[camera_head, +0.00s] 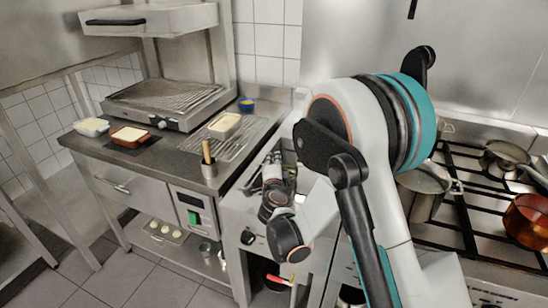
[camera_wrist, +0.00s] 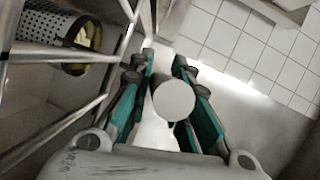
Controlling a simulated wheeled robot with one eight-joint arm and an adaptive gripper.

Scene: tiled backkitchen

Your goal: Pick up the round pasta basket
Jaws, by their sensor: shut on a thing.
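In the wrist view a round basket of perforated metal (camera_wrist: 45,33) lies tilted at the upper left, with pale yellow pieces at its open end. My gripper (camera_wrist: 173,88), with teal and dark fingers, is shut on a pale piece with a round grey end (camera_wrist: 174,101). This piece looks like a handle, but I cannot trace where it joins the basket. The basket itself is beside the fingers, not between them.
A stove (camera_head: 455,185) with pans and a copper pot (camera_head: 527,218) stands at the right. Metal rails (camera_wrist: 62,128) run close left of my gripper. White tiles show beyond.

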